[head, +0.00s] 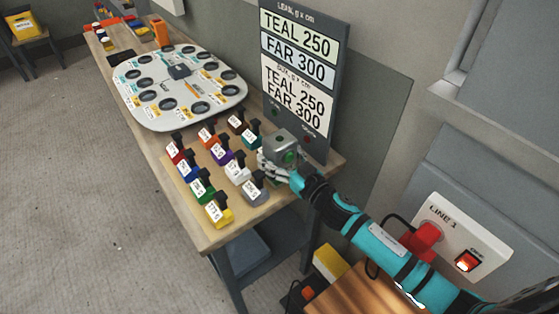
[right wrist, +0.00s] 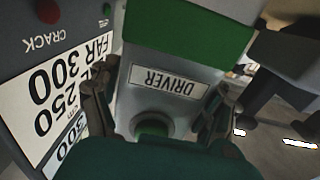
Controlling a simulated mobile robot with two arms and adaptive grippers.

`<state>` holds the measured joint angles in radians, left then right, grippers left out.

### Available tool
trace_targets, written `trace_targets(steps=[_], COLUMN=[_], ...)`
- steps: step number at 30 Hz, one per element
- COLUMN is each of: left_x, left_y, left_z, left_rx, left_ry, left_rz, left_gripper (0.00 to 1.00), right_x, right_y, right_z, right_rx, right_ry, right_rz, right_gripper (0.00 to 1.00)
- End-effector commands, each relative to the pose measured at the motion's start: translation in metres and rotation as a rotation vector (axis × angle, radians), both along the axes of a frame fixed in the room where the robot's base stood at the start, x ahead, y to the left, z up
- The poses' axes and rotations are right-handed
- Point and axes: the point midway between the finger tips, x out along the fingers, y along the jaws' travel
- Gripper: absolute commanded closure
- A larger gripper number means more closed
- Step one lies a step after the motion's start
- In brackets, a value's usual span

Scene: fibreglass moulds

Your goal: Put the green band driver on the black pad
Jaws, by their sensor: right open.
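The green band driver (head: 281,141) is a grey block with a green round spot, at the right end of the bench below the sign board. In the right wrist view the driver (right wrist: 165,95) shows a green band and an upside-down DRIVER label. My right gripper (head: 268,162) is at it, with its open fingers (right wrist: 157,105) on either side of the driver's grey body. Whether the fingers touch it I cannot tell. A flat black patch (head: 120,58), seemingly the black pad, lies on the far part of the bench. My left gripper is out of view.
Several coloured labelled blocks stand on a wooden board (head: 205,222) left of the driver. A large white plate (head: 135,112) with round holes lies between them and the black patch. The sign board (head: 318,40) stands upright close behind the driver.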

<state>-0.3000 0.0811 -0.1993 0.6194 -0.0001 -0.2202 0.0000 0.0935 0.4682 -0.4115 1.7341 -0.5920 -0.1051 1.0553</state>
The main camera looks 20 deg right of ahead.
Motion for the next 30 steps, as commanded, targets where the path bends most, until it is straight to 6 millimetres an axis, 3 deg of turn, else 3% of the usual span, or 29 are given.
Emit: trace_targets(steps=[4,16,19,20,26,30], left_x=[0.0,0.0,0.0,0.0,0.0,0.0], left_y=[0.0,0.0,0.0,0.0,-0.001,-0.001], left_z=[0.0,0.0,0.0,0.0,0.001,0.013], left_rx=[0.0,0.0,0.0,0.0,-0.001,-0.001], left_ry=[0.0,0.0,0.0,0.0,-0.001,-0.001], left_rz=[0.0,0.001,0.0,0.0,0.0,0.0], left_gripper=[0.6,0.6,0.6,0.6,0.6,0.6], right_x=[0.0,-0.001,-0.001,-0.001,-0.001,-0.001], right_y=[0.0,0.0,0.0,0.0,0.0,0.0], right_z=[0.0,0.0,0.0,0.001,0.002,0.014], right_rx=[0.001,0.001,0.001,0.002,0.002,0.003], right_ry=[0.0,0.0,0.0,-0.002,-0.002,-0.001], right_rz=[0.0,0.0,0.001,0.001,0.001,0.001], right_gripper=[0.22,0.75,0.77,0.84,0.84,0.84])
